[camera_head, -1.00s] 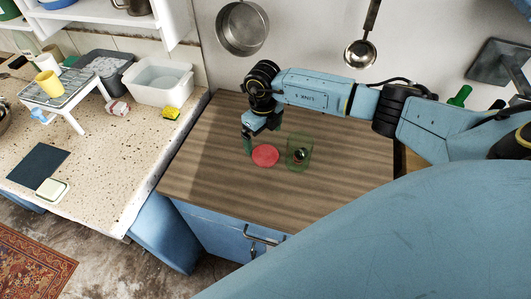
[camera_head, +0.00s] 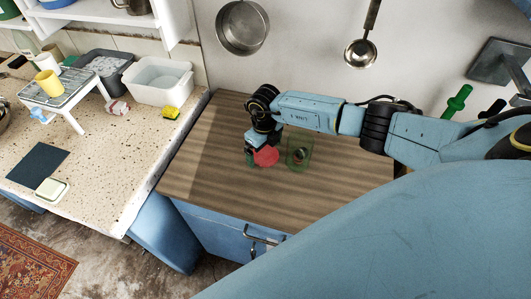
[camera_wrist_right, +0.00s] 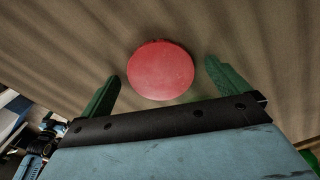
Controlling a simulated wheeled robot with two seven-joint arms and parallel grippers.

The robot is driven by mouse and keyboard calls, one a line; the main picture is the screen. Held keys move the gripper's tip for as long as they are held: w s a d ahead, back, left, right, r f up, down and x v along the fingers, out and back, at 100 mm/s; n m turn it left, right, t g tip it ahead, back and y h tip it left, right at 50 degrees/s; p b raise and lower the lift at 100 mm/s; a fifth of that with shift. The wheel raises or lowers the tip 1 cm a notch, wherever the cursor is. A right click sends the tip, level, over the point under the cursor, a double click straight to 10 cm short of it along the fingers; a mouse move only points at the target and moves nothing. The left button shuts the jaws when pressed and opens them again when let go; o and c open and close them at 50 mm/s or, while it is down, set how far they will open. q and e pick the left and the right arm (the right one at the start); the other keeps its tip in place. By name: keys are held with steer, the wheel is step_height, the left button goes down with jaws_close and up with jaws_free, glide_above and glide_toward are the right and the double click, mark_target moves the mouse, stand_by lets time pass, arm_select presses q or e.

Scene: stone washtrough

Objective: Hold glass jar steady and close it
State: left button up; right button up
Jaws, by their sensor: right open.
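The glass jar (camera_head: 299,150) is green and see-through and stands on the wooden counter, with something dark and reddish inside. A round red lid (camera_head: 266,156) lies on the counter just left of the jar, apart from it. My right gripper (camera_head: 254,158) is open and low over the counter at the lid. In the right wrist view the lid (camera_wrist_right: 161,70) shows between and beyond the two green fingers (camera_wrist_right: 163,88), touching neither. The gripper partly hides the lid in the head view. My left gripper is not in view.
The wooden counter (camera_head: 220,180) is clear around the jar and lid. A speckled stone counter (camera_head: 110,160) at left holds a white basin (camera_head: 160,80), a yellow sponge (camera_head: 171,112) and a rack (camera_head: 60,95) with a yellow cup. A pan (camera_head: 242,28) and a ladle (camera_head: 361,52) hang on the wall.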

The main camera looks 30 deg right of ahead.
mark_target(265, 153)
steer(key=shift+c, duration=0.4)
steer(key=c, duration=1)
step_height(265, 153, up, 18)
steer(key=shift+r, duration=0.1)
